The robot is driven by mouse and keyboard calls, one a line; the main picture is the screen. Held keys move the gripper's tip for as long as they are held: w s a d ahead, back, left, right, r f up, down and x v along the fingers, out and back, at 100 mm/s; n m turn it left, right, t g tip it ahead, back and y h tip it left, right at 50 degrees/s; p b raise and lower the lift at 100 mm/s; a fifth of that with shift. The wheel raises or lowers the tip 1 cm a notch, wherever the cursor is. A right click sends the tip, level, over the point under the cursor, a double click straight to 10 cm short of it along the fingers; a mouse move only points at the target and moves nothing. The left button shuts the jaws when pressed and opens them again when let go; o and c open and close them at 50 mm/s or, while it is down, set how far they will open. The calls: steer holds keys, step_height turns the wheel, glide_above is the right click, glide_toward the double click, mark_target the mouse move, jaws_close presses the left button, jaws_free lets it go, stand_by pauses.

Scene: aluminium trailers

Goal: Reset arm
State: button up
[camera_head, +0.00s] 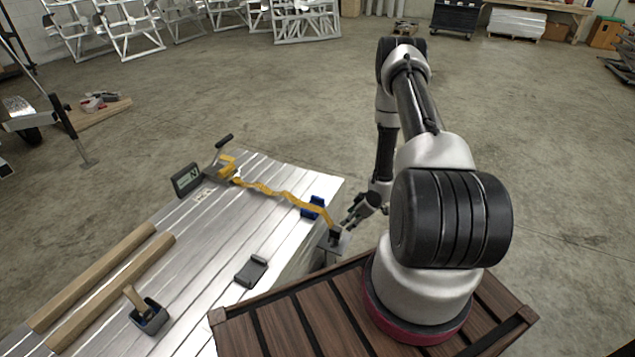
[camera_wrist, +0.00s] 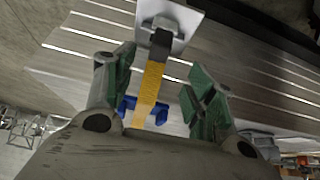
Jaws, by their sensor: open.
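My gripper (camera_head: 362,208) hangs at the right edge of the aluminium table (camera_head: 215,235). In the wrist view my gripper (camera_wrist: 160,92) is open, with its two green-padded fingers apart. A yellow strap (camera_head: 270,188) runs across the table from a ratchet with a dark handle (camera_head: 220,160) to a dark end piece (camera_head: 335,236) at the table's edge. In the wrist view the yellow strap (camera_wrist: 150,88) passes between the fingers in the picture, with its dark end (camera_wrist: 160,42) beyond them; I cannot tell how near it is. A blue piece (camera_head: 313,207) lies by the strap.
Two wooden bars (camera_head: 100,285), a small dark box with a wooden handle (camera_head: 148,316), a dark flat device (camera_head: 251,271) and a display unit (camera_head: 186,180) are on the table. My arm stands on a slatted wooden top (camera_head: 290,325). The floor beyond is mostly clear.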

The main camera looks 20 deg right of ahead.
steer(key=s+d+f+m+g+h, duration=0.2)
steer(key=s+d+g, duration=0.15)
steer(key=s, duration=0.75)
steer(key=s+d+r+m+g+h, duration=0.1)
steer(key=s+d+r+m+g, duration=0.25)
steer(key=r, duration=0.65)
steer(key=s+a+r+m+g+h, duration=0.1)
steer(key=s+a+r, duration=0.1)
steer(key=r, duration=1)
steer(key=s+a+r+m, duration=0.1)
steer(key=r+m, duration=0.1)
steer(key=r, duration=1)
steer(key=s+a+r+t, duration=0.2)
steer(key=a+r, duration=0.3)
steer(key=r, duration=0.4)
steer(key=s+a+r+t, duration=0.3)
steer(key=a+r, duration=0.2)
steer(key=r, duration=0.3)
steer(key=s+a+r+t, duration=0.2)
steer(key=a+r, duration=0.3)
steer(key=r, duration=0.4)
steer(key=shift+s+r+n+t, duration=0.35)
steer(key=shift+s+n, duration=0.1)
steer(key=shift+s, duration=0.4)
